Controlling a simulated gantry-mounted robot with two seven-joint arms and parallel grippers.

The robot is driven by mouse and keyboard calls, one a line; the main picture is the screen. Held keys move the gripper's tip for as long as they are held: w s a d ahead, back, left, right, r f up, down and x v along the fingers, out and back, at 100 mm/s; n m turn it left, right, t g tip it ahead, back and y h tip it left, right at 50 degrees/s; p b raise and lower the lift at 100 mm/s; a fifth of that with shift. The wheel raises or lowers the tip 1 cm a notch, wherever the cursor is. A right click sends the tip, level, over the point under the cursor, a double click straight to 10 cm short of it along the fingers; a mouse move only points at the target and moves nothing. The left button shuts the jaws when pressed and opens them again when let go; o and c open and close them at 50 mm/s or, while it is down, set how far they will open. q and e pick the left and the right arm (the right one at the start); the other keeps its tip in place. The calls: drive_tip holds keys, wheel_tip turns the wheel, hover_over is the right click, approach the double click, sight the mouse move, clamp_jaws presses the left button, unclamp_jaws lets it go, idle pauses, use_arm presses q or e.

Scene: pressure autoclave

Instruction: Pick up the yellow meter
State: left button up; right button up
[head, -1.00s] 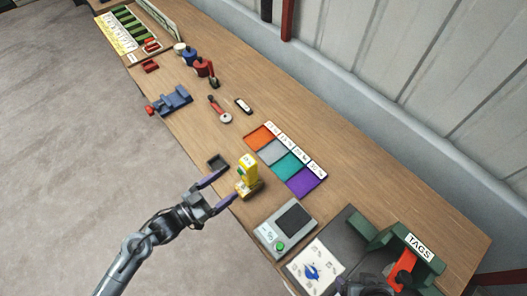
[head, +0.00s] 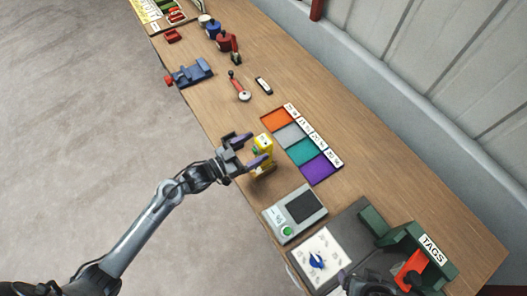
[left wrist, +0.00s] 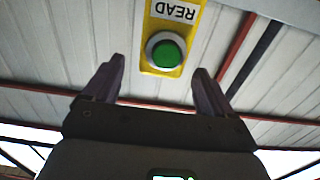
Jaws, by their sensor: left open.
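The yellow meter (head: 263,144) stands upright near the table's front edge, on a yellowish base (head: 264,171). My left gripper (head: 257,148) is open at the meter, with its purple fingers pointing toward it. In the head view one finger overlaps the meter's lower part. In the left wrist view the meter (left wrist: 174,20) shows its READ label and a round green button (left wrist: 165,53). It lies ahead, between the lines of the two open fingers (left wrist: 160,68), with a gap on each side. A dark part of my right arm shows at the bottom edge; its jaws cannot be made out.
A grey device with a green button (head: 295,213) stands close to the right of the meter. Coloured trays (head: 300,145) lie behind it. A green TAGS holder (head: 420,255) is at the right. A blue vise (head: 192,72) stands farther left along the edge.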

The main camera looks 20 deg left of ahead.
sight(263, 144)
use_arm(q)
drive_tip(key=shift+p+x, duration=0.3)
drive_tip(key=shift+x, duration=1.9)
drive_tip(key=c, duration=1.6)
drive_tip(key=shift+r, duration=0.1)
